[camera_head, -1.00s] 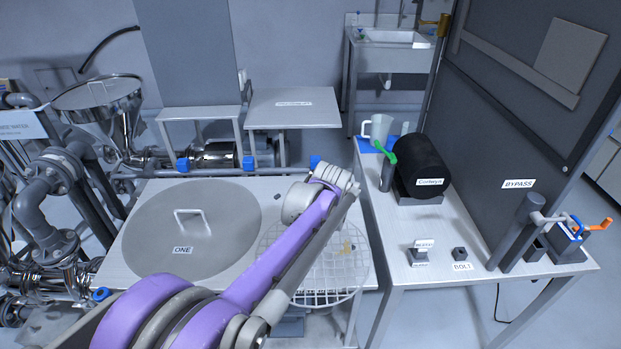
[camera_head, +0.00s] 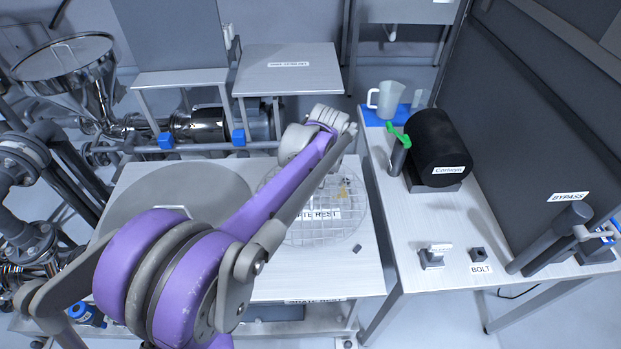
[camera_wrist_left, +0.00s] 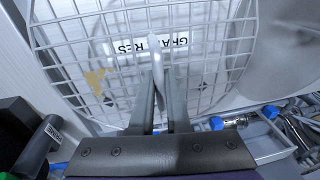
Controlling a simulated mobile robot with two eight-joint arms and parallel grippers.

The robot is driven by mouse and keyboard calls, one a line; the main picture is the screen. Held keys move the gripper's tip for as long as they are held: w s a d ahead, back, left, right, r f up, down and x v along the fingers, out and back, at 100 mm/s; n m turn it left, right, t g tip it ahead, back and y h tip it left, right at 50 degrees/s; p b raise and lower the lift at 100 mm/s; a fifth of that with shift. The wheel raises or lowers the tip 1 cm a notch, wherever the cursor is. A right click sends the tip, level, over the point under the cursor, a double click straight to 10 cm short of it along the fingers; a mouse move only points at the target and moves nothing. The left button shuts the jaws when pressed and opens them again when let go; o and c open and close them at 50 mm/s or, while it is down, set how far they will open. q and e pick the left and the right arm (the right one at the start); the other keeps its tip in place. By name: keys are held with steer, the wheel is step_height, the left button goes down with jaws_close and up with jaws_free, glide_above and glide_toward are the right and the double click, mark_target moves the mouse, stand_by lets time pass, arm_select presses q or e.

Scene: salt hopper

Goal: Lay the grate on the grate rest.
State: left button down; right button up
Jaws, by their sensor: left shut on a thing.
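The grate (camera_head: 343,200) is a round pale wire mesh with a yellowish patch, over the right part of a pale table. Through its wires I read the grate rest label (camera_head: 318,214). In the left wrist view, the grate (camera_wrist_left: 215,75) fills the upper middle, with the label (camera_wrist_left: 150,45) behind it. My left gripper (camera_wrist_left: 158,75) is shut on the grate near its middle. In the head view, my purple left arm hides part of the grate. I cannot tell whether the grate touches the surface. My right gripper is not in view.
A large round lid (camera_head: 175,187) lies left on the table, partly behind my arm. A small dark piece (camera_head: 357,248) lies right of the grate. The right-hand table bears a black cylinder (camera_head: 438,148), a jug (camera_head: 388,100) and a bolt (camera_head: 479,256).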

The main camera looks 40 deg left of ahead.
arm_select(q)
steer(key=shift+s+d+f+b, duration=0.1)
steer(key=shift+s+f+b, duration=0.05)
steer(key=shift+f+b, duration=2.2)
steer(key=shift+f, duration=1)
steer(key=shift+f+b, duration=0.35)
steer(key=shift+f, duration=0.2)
steer(key=c, duration=0.8)
jaws_free()
